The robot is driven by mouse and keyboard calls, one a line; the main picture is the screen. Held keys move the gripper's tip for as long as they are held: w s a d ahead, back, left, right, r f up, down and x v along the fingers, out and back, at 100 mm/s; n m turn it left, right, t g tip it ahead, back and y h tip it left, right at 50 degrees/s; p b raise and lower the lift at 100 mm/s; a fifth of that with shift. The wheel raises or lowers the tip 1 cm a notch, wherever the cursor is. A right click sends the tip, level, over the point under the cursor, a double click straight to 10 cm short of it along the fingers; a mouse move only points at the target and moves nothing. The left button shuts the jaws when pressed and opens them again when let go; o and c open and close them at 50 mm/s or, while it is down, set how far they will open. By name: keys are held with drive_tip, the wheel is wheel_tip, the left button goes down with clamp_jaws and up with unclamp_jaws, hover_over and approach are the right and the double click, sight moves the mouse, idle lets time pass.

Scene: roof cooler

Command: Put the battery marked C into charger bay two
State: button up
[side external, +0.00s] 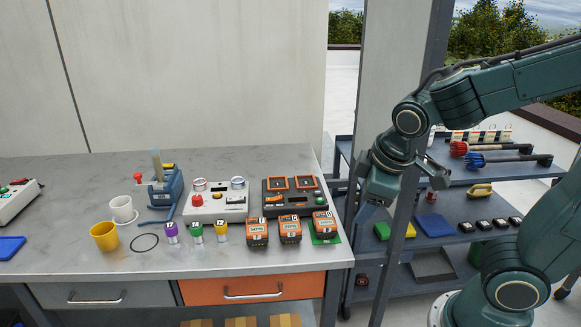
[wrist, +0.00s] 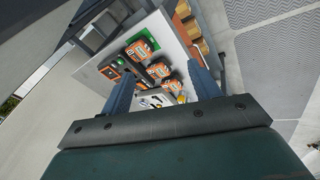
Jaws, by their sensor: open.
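Three orange-and-black batteries stand in a row near the table's front right: a left one (side external: 257,232), a middle one (side external: 290,230) and a right one (side external: 324,226) on a green mat (side external: 337,239). Their letters are too small to read surely. The black charger (side external: 267,211) stands behind them, with two orange-framed bays on top that look empty; bay numbers are not readable. My gripper (side external: 364,212) is open and empty, right of the table edge, apart from the batteries. In the wrist view the batteries (wrist: 158,72) show between the open fingers.
Left of the charger are a white device (side external: 215,208), several coloured cylinders (side external: 196,231), a blue tool (side external: 166,190) and yellow (side external: 104,237) and white (side external: 122,208) cups. A grey post (side external: 404,230) and a shelf cart (side external: 460,236) stand right of the table.

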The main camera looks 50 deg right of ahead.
drive_tip(key=w+a+f+n+h, duration=0.1)
drive_tip(key=w+f+n+h, duration=0.4)
drive_tip(key=w+f+n, duration=0.35)
drive_tip(key=n+t+h, duration=0.2)
drive_tip(key=n+t, duration=0.4)
drive_tip(key=n, duration=0.8)
approach(290, 226)
drive_tip(key=v, duration=0.2)
drive_tip(key=shift+w+a+r, duration=0.1)
drive_tip(key=shift+a+r, duration=0.05)
drive_tip(key=shift+a, duration=0.1)
drive_tip(key=shift+x, duration=4.35)
drive_tip(key=shift+d, duration=0.2)
drive_tip(key=shift+x, duration=2.45)
drive_tip(key=shift+d, duration=0.1)
